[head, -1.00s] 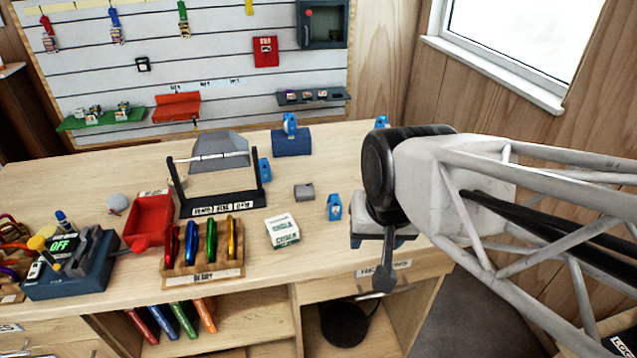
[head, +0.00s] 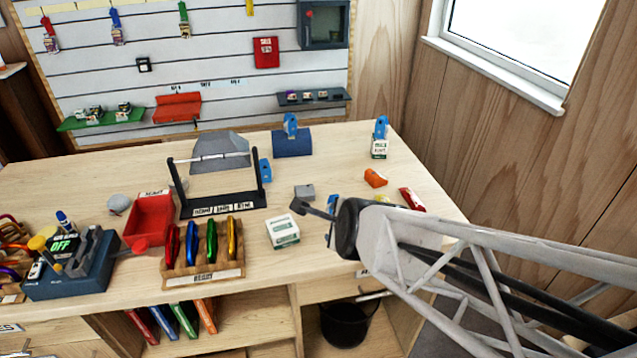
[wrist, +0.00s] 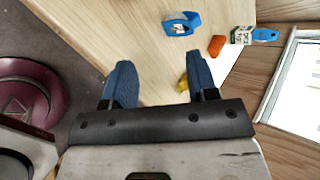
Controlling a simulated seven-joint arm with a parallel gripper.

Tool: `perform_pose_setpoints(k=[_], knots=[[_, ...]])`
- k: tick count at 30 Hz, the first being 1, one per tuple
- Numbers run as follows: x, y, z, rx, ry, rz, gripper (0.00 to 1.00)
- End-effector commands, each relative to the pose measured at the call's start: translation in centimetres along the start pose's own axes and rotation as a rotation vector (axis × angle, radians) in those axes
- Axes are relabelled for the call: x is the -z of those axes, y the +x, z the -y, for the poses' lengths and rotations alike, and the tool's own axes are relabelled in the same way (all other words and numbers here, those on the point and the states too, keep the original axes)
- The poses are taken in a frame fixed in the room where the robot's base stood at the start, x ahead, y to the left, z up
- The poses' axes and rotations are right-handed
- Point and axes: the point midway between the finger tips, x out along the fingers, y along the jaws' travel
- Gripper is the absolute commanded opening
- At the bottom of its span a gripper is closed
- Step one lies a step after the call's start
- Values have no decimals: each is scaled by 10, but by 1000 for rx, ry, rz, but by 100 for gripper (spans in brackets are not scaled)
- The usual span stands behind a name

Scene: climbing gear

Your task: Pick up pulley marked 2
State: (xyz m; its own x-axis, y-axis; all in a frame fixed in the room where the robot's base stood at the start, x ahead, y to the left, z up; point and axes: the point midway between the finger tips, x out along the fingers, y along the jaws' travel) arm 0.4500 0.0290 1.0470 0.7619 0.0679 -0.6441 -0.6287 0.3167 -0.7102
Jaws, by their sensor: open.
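Several blue pulleys show in the head view, and I cannot read a number 2 on any. One pulley (head: 331,213) lies on the bench, partly hidden by my wrist. One pulley (head: 381,128) is on top of a white box, another (head: 290,124) is on a dark blue block, and one (head: 265,171) is beside the black rack. My gripper (wrist: 160,65) is open, with nothing between its blue fingers. In the wrist view, a pulley (wrist: 181,24) lies on the bench beyond the fingertips, apart from them, and another (wrist: 265,34) is by the white box.
An orange piece (head: 376,178), a red tube (head: 412,198) and a white box (head: 379,150) are at the bench's right. A small white carton (head: 283,231), a grey block (head: 304,192) and a carabiner rack (head: 203,274) lie to the left. The bench's front edge is close below my arm.

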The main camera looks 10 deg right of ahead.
Motion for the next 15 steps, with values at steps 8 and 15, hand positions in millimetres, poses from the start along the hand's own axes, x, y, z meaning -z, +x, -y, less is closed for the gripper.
perform_pose_setpoints(k=[8,15], knots=[[10,37,-5,159,475,24,53],[23,62,-10,288,850,75,53]])
